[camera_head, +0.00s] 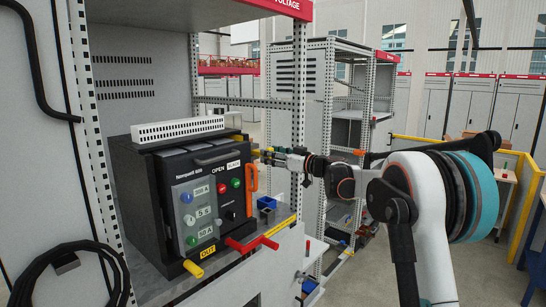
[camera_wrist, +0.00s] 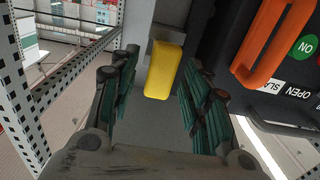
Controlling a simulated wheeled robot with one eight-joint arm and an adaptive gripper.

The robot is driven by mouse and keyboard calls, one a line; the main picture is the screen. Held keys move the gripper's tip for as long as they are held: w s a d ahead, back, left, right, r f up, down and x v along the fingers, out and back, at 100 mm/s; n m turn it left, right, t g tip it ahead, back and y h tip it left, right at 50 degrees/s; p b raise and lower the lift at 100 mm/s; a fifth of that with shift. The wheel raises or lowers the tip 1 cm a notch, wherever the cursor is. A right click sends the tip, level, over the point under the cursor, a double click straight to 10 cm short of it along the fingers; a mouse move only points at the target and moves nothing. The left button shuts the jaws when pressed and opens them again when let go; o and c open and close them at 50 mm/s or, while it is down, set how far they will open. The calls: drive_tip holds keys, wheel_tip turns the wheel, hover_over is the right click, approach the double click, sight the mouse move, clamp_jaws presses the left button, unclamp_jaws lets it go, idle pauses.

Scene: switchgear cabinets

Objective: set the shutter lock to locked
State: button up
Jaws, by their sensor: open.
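A yellow block-shaped handle (camera_wrist: 163,70) on a grey mount is in the wrist view. It may be the shutter lock, but no label on it can be read. My gripper (camera_wrist: 160,110) is open, with one finger pad on each side of the yellow handle. A gap shows on both sides, and no grip on it is visible. In the head view my gripper (camera_head: 268,152) reaches in from the right beside the upper right of the black breaker unit (camera_head: 150,215). The yellow handle is hard to make out there.
An orange handle (camera_head: 251,190) stands on the unit's right edge; it also shows close to my gripper in the wrist view (camera_wrist: 272,38). A perforated cabinet post (camera_head: 298,120) stands near my gripper.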

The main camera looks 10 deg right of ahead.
drive_tip(key=v, duration=1.2)
